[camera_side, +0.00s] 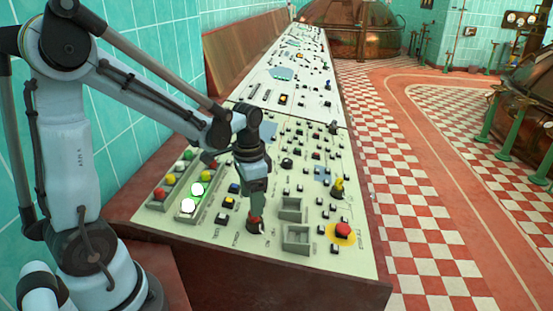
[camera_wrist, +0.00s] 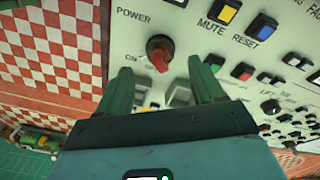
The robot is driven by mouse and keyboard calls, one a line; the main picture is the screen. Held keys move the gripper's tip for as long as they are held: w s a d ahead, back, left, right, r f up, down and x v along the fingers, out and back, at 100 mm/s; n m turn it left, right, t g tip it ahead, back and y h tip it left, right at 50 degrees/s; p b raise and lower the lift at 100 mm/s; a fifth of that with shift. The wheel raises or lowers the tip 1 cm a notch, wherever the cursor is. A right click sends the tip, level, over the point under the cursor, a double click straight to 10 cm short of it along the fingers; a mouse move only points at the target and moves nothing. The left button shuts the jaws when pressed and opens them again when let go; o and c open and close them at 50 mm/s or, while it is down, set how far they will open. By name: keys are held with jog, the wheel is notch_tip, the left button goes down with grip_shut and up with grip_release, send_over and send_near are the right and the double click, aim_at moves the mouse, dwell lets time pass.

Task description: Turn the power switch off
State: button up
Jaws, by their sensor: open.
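The power switch (camera_wrist: 160,52) is a rotary knob with a dark base and a red handle, under the printed word POWER, with ON and OFF marks partly legible by it. Its red handle points down and slightly right in the wrist view. In the side view the switch (camera_side: 256,225) is at the front of the panel, directly below my gripper (camera_side: 257,204). My gripper (camera_wrist: 161,70) is open, with its green fingers to either side of the knob. I cannot tell whether a finger touches it.
The long cream control panel (camera_side: 215,231) carries many buttons. A checkered floor (camera_side: 413,205) lies beyond.

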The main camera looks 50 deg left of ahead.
aim_at(255, 223)
jog(key=shift+f, duration=3)
jog(key=shift+c, duration=0.3)
jog(key=c, duration=1)
